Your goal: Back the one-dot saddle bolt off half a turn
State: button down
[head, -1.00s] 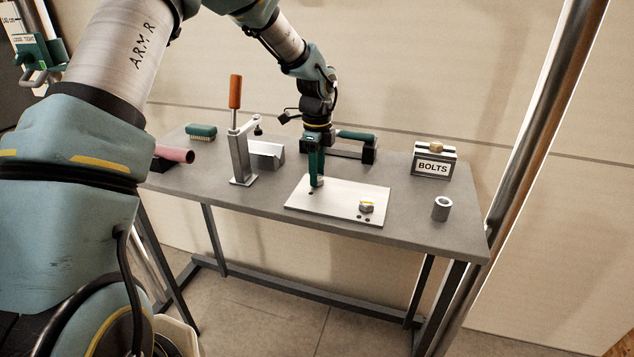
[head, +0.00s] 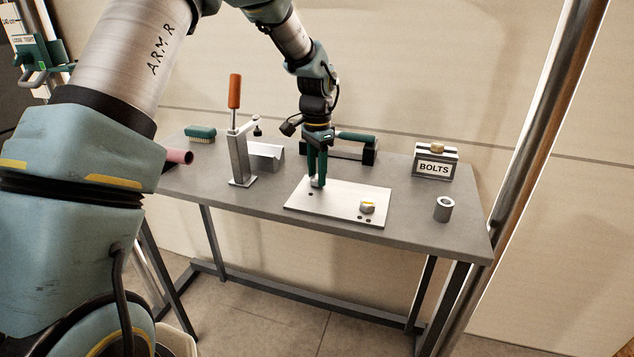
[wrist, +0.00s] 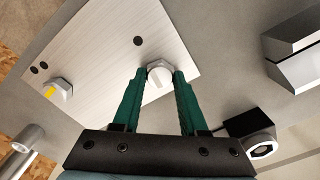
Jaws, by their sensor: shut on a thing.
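A pale plate (head: 340,204) lies on the bench with a hex bolt near each end. The one-dot bolt (wrist: 160,74) stands beside a single dark dot (wrist: 138,41) on the plate. My gripper (head: 317,183) points down over this bolt. In the wrist view my gripper (wrist: 157,76) is shut with its two green fingers on either side of the bolt head. A pale bar-like mark shows on that head. In the head view the fingers mostly hide it. The two-dot bolt (head: 367,207), with a yellow mark, stands free at the other end; it also shows in the wrist view (wrist: 58,91).
A toggle clamp (head: 240,160) with an orange handle and a grey block stand left of the plate. A BOLTS box (head: 434,162) and a grey sleeve (head: 444,208) stand right. A green brush (head: 200,132) lies back left.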

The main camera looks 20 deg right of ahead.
jog(key=n, duration=0.7)
jog(key=shift+n, duration=0.8)
jog(key=n+p, duration=0.1)
jog(key=n, duration=0.4)
jog(key=shift+r+n, duration=0.15)
jog(key=shift+n, duration=0.15)
jog(key=c, duration=0.9)
grip_release()
jog(key=shift+n, duration=0.6)
jog(key=o, duration=0.3)
jog(key=shift+o, duration=0.2)
